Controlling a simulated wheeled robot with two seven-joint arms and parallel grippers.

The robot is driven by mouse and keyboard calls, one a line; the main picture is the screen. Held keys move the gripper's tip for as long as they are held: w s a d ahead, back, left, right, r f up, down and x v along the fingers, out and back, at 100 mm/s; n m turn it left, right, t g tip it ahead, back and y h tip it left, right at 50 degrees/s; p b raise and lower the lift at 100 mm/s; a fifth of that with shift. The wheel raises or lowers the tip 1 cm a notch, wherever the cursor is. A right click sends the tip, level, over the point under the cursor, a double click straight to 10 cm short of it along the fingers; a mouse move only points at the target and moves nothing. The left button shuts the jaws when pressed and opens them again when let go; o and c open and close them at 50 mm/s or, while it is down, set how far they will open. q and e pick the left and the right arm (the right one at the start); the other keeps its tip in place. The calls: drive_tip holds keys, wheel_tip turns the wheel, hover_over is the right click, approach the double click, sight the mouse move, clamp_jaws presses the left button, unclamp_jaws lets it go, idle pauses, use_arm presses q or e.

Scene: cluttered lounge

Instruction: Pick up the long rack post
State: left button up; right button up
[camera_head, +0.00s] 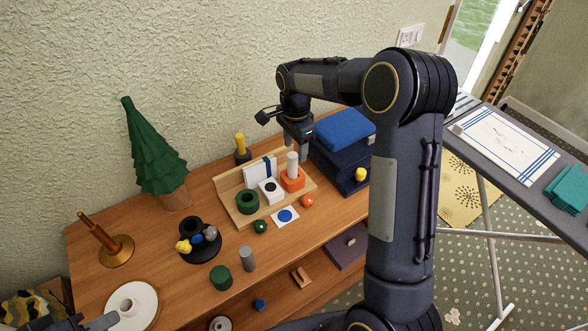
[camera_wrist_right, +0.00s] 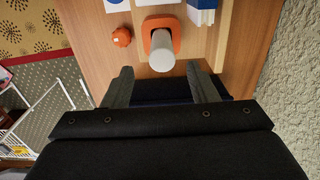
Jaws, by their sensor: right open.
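A white upright post (camera_head: 292,164) stands in an orange square block (camera_head: 292,181) at the right end of a wooden rack (camera_head: 247,213) on the sideboard. In the right wrist view the white post (camera_wrist_right: 161,52) rises from the orange block (camera_wrist_right: 158,24) and its end lies near the gap between my fingers. My right gripper (camera_head: 303,152) is open and empty, just above and beside the post; its fingers (camera_wrist_right: 160,78) do not close on it. Part of my left gripper (camera_head: 88,323) shows at the bottom left corner; its jaws are unclear.
The rack also holds a white block (camera_head: 271,191), a green ring (camera_head: 247,201) and a white card. Dark blue boxes (camera_head: 340,152) stand close right of my right gripper. A green tree (camera_head: 152,155) stands left.

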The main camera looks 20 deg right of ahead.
sight(293, 165)
drive_tip(key=f, duration=0.2)
drive_tip(key=f+p, duration=0.1)
drive_tip(key=f, duration=0.2)
drive_tip(key=f+p, duration=0.1)
drive_tip(key=f, duration=0.2)
drive_tip(key=shift+w+a, duration=0.15)
drive_tip(key=shift+a, duration=0.2)
drive_tip(key=shift+c, duration=0.3)
drive_tip(key=shift+r, duration=0.1)
drive_tip(key=c, duration=1)
